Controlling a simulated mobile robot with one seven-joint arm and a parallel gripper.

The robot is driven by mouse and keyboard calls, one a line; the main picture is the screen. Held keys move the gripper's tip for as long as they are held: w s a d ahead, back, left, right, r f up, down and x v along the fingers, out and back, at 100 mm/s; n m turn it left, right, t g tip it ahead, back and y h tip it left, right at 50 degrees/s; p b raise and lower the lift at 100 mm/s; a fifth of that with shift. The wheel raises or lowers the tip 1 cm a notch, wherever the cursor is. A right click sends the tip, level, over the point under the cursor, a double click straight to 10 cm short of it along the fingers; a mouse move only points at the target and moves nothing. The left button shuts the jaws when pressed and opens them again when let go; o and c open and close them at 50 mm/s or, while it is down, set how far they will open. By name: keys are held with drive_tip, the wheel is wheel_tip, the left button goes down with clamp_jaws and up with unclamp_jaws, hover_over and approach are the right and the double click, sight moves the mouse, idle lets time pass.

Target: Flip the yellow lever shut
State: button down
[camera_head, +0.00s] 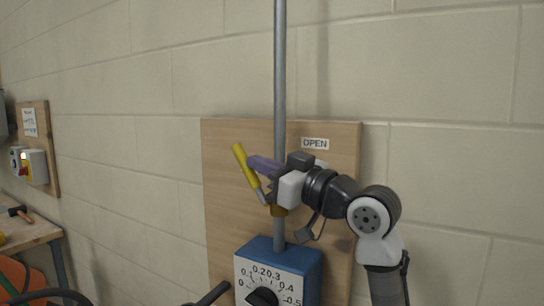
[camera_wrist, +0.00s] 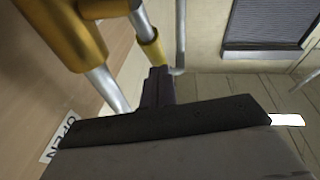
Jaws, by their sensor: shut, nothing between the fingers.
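The yellow lever (camera_head: 245,165) slants up and to the left from a valve on the grey vertical pipe (camera_head: 280,80). Its lower end is bare metal, and the brass valve body (camera_head: 279,211) sits just below my gripper. My gripper (camera_head: 254,164) is shut and empty, its purple fingers pointing left right beside the lever. In the wrist view the fingertips (camera_wrist: 158,74) are close to the lever's yellow sleeve (camera_wrist: 147,38); I cannot tell whether they touch. The brass valve (camera_wrist: 70,30) shows at the upper left there. My gripper hides part of the valve and pipe.
An OPEN label (camera_head: 315,144) is on the wooden board (camera_head: 225,215) behind the pipe. A blue box with a dial (camera_head: 285,272) is below the valve. A workbench (camera_head: 28,236) and a switch panel (camera_head: 34,166) are at the far left. The wall between is clear.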

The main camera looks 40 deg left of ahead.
sight(247, 169)
drive_tip(key=shift+s+a+f+h+p, duration=0.15)
drive_tip(key=shift+a, duration=0.45)
drive_tip(key=shift+s+a+f+h+p, duration=0.1)
drive_tip(key=shift+s+a+f+h, duration=0.1)
drive_tip(key=shift+a, duration=0.35)
drive_tip(key=shift+s+a+f+h+p, duration=0.1)
drive_tip(key=shift+a+f+h+p, duration=0.05)
drive_tip(key=shift+a, duration=0.45)
drive_tip(key=shift+s+a+f+h, duration=0.1)
drive_tip(key=shift+a+f+h, duration=0.3)
drive_tip(key=shift+h, duration=0.3)
drive_tip(key=shift+a+f+p, duration=0.25)
drive_tip(key=shift+a+p, duration=0.05)
drive_tip(key=shift+a, duration=0.05)
